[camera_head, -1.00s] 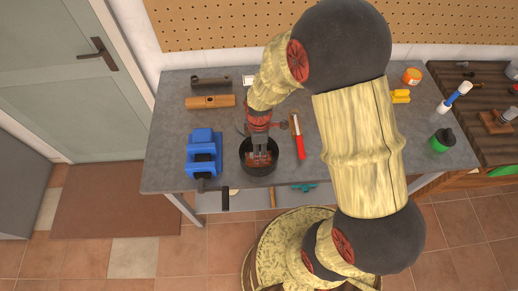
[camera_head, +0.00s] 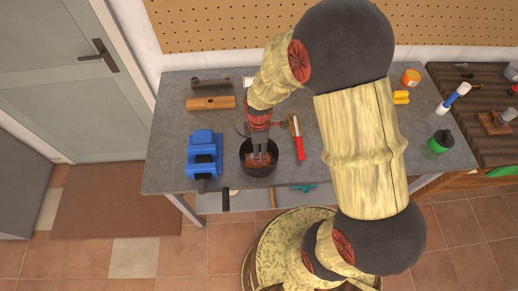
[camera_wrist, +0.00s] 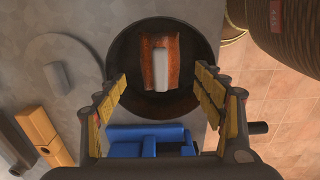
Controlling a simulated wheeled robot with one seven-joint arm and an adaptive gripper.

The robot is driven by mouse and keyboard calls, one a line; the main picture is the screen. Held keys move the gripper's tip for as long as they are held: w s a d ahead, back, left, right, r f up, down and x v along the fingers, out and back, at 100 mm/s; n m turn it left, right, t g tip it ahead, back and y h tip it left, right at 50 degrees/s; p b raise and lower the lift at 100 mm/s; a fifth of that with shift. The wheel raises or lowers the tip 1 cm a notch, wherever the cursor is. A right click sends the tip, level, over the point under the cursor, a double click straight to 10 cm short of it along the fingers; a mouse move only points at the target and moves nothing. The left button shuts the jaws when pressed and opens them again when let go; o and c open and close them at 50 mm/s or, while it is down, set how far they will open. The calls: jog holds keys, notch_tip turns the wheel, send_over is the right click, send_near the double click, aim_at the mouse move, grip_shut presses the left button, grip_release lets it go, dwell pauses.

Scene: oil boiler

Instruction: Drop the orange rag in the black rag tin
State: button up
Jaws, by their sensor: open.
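The round black rag tin (camera_head: 245,163) stands on the grey workbench, near its front edge. The orange rag (camera_head: 262,160) lies inside the tin, low between its walls. In the wrist view, the rag (camera_wrist: 174,58) shows as two orange strips with a pale grey block between them; I cannot tell what this block is. My gripper (camera_head: 260,150) points down over the tin. Its fingers are spread apart, and the wrist view shows nothing held between the fingertips (camera_wrist: 160,82). The tin's dark wall (camera_wrist: 118,55) surrounds the rag in that view.
A blue vise (camera_head: 203,150) stands left of the tin. A red-handled tool (camera_head: 299,145) lies close on the right. A wooden block (camera_head: 210,102) lies behind the vise. A green bottle (camera_head: 440,141) stands at the far right. The bench (camera_head: 165,150) is clear at the left.

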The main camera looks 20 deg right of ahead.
aim_at(260, 156)
notch_tip(260, 156, up, 6)
jog(key=p, duration=0.3)
jog(key=shift+f, duration=0.2)
jog(key=s+r+m+t+b, duration=0.5)
jog(key=s+r+m+b, duration=0.9)
jog(key=r, duration=0.2)
jog(key=shift+t+b, duration=0.3)
jog(key=shift+b, duration=0.05)
